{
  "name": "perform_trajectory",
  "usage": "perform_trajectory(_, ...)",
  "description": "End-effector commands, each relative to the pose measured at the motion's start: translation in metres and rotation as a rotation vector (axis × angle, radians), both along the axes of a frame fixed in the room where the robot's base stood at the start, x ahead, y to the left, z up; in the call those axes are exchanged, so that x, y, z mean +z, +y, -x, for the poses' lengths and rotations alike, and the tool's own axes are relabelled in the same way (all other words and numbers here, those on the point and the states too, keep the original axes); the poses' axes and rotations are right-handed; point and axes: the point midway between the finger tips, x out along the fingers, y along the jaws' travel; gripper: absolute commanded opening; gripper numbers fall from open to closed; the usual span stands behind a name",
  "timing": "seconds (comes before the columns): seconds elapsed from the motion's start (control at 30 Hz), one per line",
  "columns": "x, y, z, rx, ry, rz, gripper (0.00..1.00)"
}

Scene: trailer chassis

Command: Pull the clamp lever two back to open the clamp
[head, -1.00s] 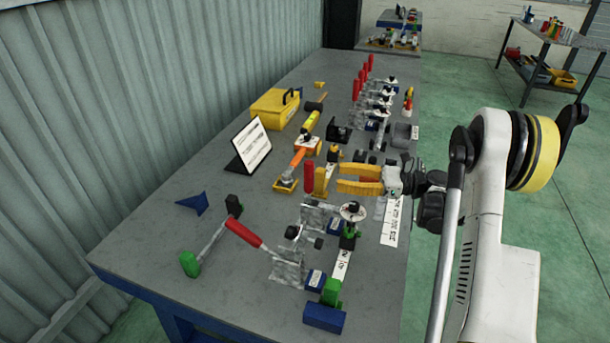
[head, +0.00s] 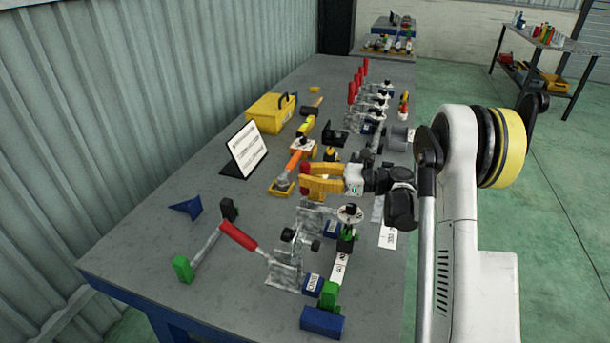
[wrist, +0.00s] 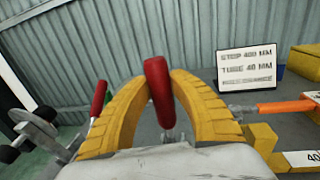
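The front clamp's red lever handle (head: 239,236) lies tilted toward the wall; it shows at left in the wrist view (wrist: 98,98). Behind it, an upright red lever handle (wrist: 158,92) stands between the yellow fingers of my gripper (wrist: 158,76). In the head view this handle (head: 304,172) is partly hidden at the fingertips of my gripper (head: 306,182). My gripper is open around the handle, with a finger on each side. I cannot tell whether either finger touches it. The clamp body (head: 312,214) is partly visible below the gripper.
Several upright red levers (head: 352,93) stand farther back along the bench (head: 130,250). A sign (head: 247,150), an orange tool (head: 294,163) and a yellow toolbox (head: 268,114) lie toward the wall. The bench's front left is mostly clear.

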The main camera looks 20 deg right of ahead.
Motion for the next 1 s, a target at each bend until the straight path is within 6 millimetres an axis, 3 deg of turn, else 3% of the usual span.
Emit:
perform_trajectory(0.47,0.002,0.008,-0.005,0.001,0.035,0.052,0.0)
perform_trajectory(0.73,0.001,0.031,-0.02,0.003,0.139,0.21,0.0)
perform_trajectory(1.0,-0.014,0.06,-0.039,0.004,0.279,0.422,0.0)
